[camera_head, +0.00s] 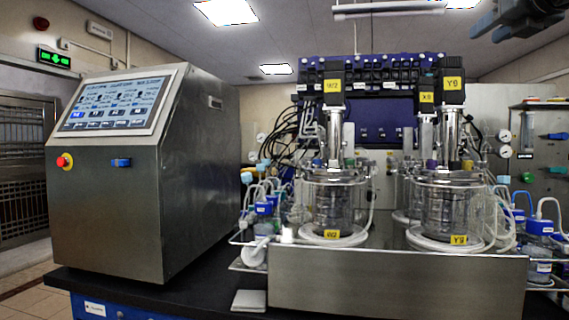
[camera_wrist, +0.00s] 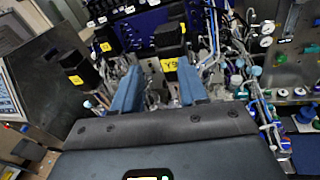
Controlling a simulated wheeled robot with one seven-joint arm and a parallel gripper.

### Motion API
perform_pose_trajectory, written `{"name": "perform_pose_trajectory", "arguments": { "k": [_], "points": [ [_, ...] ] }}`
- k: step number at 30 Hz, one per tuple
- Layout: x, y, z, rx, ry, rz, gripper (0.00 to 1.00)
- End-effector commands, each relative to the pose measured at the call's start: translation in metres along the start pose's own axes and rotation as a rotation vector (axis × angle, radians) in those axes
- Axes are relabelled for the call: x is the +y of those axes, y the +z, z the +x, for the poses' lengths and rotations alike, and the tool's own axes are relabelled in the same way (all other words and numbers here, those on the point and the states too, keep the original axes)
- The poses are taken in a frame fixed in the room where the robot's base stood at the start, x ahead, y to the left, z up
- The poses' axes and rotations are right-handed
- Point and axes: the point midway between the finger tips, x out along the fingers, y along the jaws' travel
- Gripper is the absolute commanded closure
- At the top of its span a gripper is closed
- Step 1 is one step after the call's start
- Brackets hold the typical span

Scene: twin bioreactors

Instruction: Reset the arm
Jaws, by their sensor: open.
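My gripper (camera_wrist: 160,88) shows in the wrist view with its two blue fingers spread apart and nothing between them. It faces the upper part of the bioreactors, and the yellow-labelled black motor block (camera_wrist: 168,38) shows beyond and between the fingers. In the head view, a dark piece of what looks like my arm (camera_head: 525,20) hangs at the top right corner, well above the bench. The left glass vessel (camera_head: 333,205) and right glass vessel (camera_head: 448,208) stand upright under black motors.
A steel control cabinet with a touchscreen (camera_head: 115,102) and red stop knob (camera_head: 65,161) stands at the left. A steel front panel (camera_head: 395,283) spans below the vessels. Tubing and blue-capped bottles (camera_head: 540,228) crowd the right. A small pale pad (camera_head: 249,300) lies on the black bench.

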Motion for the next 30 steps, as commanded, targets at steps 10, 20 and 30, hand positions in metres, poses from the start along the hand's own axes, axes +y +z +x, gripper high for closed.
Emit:
{"name": "perform_pose_trajectory", "arguments": {
  "k": [10, 20, 30],
  "points": [
    [0.054, -0.115, 0.028, 0.099, 0.32, 0.216, 0.57],
    [0.132, -0.246, 0.012, 0.176, 0.713, 0.584, 0.57],
    [0.187, -0.348, -0.043, 0.2, 0.994, 1.027, 0.57]
  ]
}}
